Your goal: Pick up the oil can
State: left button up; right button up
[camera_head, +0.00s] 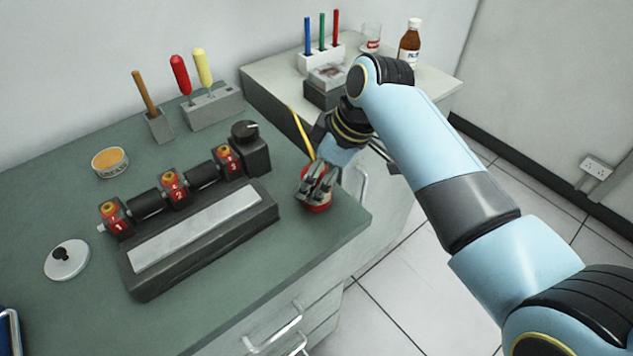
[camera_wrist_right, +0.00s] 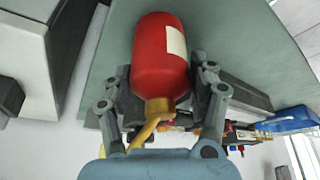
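The oil can is a red cylinder with a pale label, a brass neck and a long thin yellow spout. In the head view its red body (camera_head: 317,206) is at the right front corner of the green bench top, mostly hidden by my right gripper (camera_head: 318,180), and its spout (camera_head: 301,132) slants up to the left. In the right wrist view the can (camera_wrist_right: 158,60) lies between the two fingers of my right gripper (camera_wrist_right: 165,92), which close against both its sides. I cannot tell whether its base touches the bench. My left gripper is not in view.
A dark block with numbered red units (camera_head: 172,186) and a light strip stands left of the can. A grey holder (camera_head: 213,107) with red and yellow handled tools is behind. A lower cabinet (camera_head: 270,85) carries a pen rack and brown bottle (camera_head: 409,45). Open floor lies right.

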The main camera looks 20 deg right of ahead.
jog(key=c, duration=0.9)
jog(key=shift+r, duration=0.1)
